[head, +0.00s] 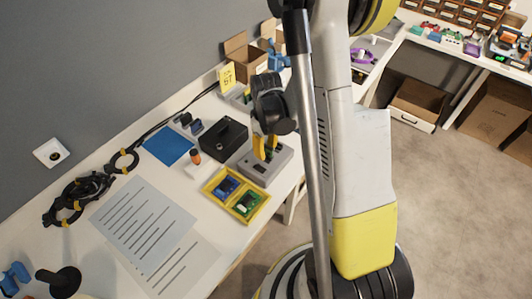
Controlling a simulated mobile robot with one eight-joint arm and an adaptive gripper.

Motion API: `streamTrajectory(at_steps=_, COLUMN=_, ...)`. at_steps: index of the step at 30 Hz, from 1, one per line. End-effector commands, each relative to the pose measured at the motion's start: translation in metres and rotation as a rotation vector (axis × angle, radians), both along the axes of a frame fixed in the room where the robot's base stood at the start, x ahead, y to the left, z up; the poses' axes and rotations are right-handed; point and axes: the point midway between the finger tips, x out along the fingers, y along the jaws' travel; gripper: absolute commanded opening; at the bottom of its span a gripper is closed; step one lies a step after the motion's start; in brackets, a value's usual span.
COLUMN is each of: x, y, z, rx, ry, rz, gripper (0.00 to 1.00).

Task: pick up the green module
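A green module (248,203) lies in the right compartment of a yellow tray (212,190) on the white table. A blue module (227,187) lies in the left compartment. A grey block-shaped fixture (262,172) stands just behind the tray. My gripper (265,149), black with yellow fingers, points down over this fixture, behind and right of the tray. A small green piece (270,154) shows by the fingertips; I cannot tell whether it is between them or sits in the fixture. The finger gap is too small to judge.
A black box (224,139), a blue mat (168,145) and an orange-topped item (195,158) are left of the fixture. Coiled black cables (80,195) and printed sheets (143,223) lie further left. An open carton (243,58) stands behind. My arm hides the table's right part.

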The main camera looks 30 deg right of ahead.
Motion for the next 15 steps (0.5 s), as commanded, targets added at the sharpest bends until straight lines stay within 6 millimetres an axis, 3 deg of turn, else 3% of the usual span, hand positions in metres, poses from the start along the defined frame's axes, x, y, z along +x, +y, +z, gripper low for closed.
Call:
streamTrajectory(at_steps=7, x=-0.0003, y=0.0, z=-0.0031, rx=0.0, ry=0.0, rz=0.0, gripper=0.34)
streamTrajectory(at_steps=10, x=-0.0003, y=0.0, z=-0.003, rx=0.0, ry=0.0, rz=0.0, gripper=0.04)
streamTrajectory(at_steps=15, x=-0.0002, y=0.0, z=-0.003, rx=0.0, ry=0.0, rz=0.0, gripper=0.0)
